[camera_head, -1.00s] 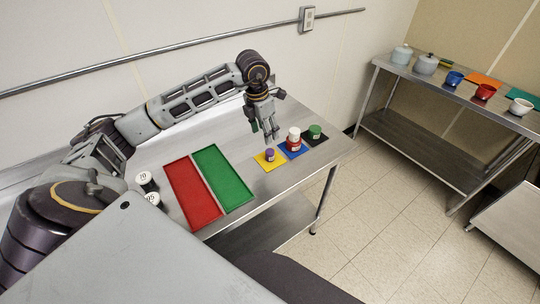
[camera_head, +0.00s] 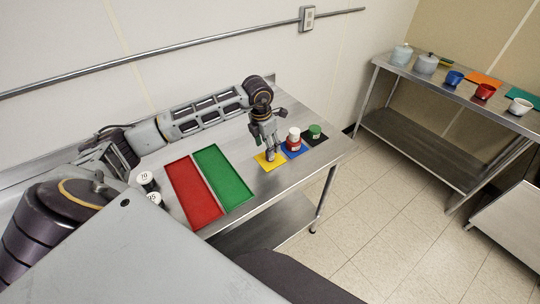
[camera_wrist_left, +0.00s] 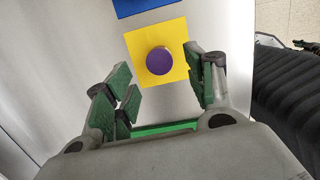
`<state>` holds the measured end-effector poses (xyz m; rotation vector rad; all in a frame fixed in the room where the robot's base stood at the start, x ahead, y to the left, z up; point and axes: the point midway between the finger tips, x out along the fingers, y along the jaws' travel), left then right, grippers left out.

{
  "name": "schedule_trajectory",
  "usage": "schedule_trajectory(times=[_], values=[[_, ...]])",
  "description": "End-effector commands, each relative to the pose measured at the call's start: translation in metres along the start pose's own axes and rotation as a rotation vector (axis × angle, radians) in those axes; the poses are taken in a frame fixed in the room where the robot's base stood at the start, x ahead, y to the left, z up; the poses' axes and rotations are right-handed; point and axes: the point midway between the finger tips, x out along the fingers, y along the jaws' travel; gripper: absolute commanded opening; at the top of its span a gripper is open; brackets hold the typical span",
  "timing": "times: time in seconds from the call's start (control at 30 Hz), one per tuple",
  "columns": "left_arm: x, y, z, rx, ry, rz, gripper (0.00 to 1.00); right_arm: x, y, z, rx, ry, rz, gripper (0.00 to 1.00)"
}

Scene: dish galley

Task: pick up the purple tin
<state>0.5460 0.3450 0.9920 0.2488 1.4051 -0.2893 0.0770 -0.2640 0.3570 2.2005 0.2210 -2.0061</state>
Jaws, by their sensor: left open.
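The purple tin (camera_wrist_left: 160,61) stands on a yellow mat (camera_wrist_left: 132,42), seen from above in the left wrist view. In the head view the yellow mat (camera_head: 262,165) shows, but the tin is mostly or wholly hidden behind my gripper. My left gripper (camera_head: 272,158) points down over the yellow mat. In the left wrist view the left gripper (camera_wrist_left: 160,92) is open, with its green-padded fingers spread to either side and the tin ahead between them. I cannot tell that either finger touches the tin.
A red-and-white tin (camera_head: 293,140) on a blue mat (camera_head: 302,153) stands close to the right, then a green tin (camera_head: 314,131) on a black mat (camera_head: 322,141). A red tray (camera_head: 190,195) and a green tray (camera_head: 222,178) lie left, beside two labelled jars (camera_head: 147,182).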

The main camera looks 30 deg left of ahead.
Motion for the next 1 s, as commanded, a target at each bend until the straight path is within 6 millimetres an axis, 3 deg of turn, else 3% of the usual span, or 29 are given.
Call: schedule_trajectory(times=[0.6,1.0], values=[[0.049,-0.001,0.003,0.0,0.001,-0.001,0.55,-0.016,0.0,-0.001,-0.001,-0.001,0.0,0.4],[0.051,0.0,0.003,0.0,0.0,0.0,0.55,-0.015,0.0,-0.001,0.0,-0.001,0.0,0.4]])
